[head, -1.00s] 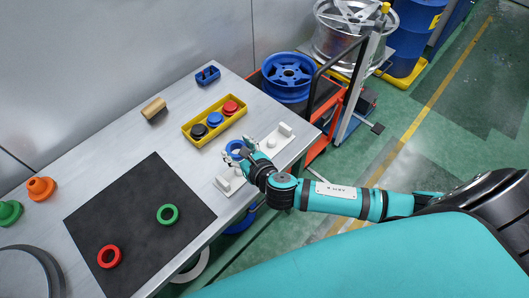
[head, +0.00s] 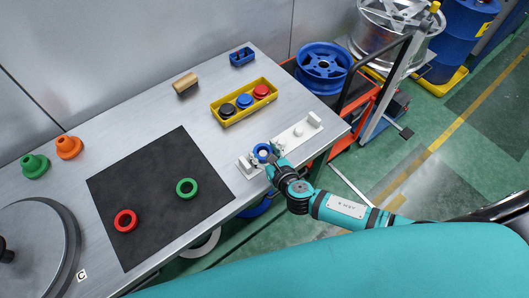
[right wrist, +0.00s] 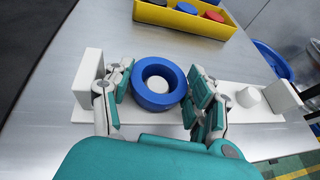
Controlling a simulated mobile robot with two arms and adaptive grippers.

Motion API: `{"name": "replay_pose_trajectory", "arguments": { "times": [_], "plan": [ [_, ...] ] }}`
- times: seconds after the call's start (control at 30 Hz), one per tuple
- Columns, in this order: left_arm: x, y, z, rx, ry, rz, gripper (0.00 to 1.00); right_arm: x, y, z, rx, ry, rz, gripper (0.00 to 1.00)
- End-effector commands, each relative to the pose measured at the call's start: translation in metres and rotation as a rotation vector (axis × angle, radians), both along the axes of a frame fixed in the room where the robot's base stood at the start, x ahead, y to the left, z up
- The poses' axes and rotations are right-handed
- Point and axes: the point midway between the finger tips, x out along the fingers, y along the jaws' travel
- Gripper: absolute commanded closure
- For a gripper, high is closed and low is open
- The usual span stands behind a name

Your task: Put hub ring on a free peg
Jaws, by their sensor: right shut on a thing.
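The blue hub ring (head: 262,152) is in my right gripper (head: 270,158). In the right wrist view, the ring (right wrist: 160,101) sits between the two fingers of the gripper (right wrist: 160,95), which are shut on it. A white peg top (right wrist: 158,84) shows through the ring's hole, so the ring is lined up over or around that peg; how far down it sits is unclear. The white peg base (head: 285,142) has upright end blocks. Another peg (head: 298,130) on it is bare; it also shows in the right wrist view (right wrist: 248,96). My left gripper is out of view.
A red ring (head: 125,221) and a green ring (head: 187,188) lie on a black mat (head: 150,185). A yellow tray (head: 229,121) holds black, blue and red pieces behind the peg base. A brush-like block (head: 185,83) and a small blue holder (head: 242,56) stand farther back.

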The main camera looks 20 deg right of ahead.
Motion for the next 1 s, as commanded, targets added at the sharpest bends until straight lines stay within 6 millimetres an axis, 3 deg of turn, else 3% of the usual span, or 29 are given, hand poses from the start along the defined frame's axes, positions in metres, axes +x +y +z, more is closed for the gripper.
{"name": "replay_pose_trajectory", "arguments": {
  "times": [0.13, 0.17, 0.23, 0.57, 0.77, 1.0],
  "plan": [
    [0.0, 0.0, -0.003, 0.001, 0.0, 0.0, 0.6, 0.0, 0.0, -0.003, -0.001, 0.0, -0.001, 0.57],
    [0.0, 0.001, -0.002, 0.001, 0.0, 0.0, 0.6, 0.0, 0.0, -0.003, -0.001, 0.0, -0.001, 0.43],
    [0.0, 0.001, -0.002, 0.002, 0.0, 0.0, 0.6, 0.0, 0.0, -0.002, 0.0, 0.0, 0.0, 0.34],
    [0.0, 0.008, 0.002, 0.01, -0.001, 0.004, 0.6, 0.0, 0.0, 0.003, 0.0, -0.001, 0.0, 0.34],
    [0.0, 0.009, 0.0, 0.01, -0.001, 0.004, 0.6, -0.029, -0.004, 0.011, 0.001, 0.001, 0.002, 0.34],
    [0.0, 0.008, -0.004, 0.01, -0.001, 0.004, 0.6, -0.077, -0.012, 0.031, -0.002, 0.001, 0.002, 0.34]
  ]
}}
